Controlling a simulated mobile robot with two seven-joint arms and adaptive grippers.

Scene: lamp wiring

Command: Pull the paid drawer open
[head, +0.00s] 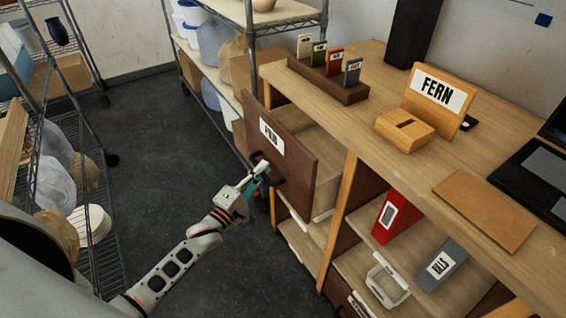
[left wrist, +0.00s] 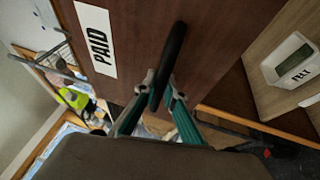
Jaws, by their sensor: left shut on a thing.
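The paid drawer has a dark brown front (head: 306,173) with a white PAID label (head: 272,137). It stands out from the desk, and part of its pale inside (head: 325,143) shows behind the front. My left gripper (head: 262,168) is at the front's dark handle. In the left wrist view the teal fingers of the gripper (left wrist: 160,92) are shut on the black bar handle (left wrist: 174,48), with the PAID label (left wrist: 97,38) to the left. My right gripper is in neither view.
The wooden desk (head: 380,120) bears a card rack (head: 328,80), a FERN sign (head: 437,90) and a laptop (head: 540,170). Red (head: 398,212) and grey (head: 441,264) binders stand in the shelf below. Wire shelves stand left and behind. The dark floor (head: 150,120) left of the drawer is clear.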

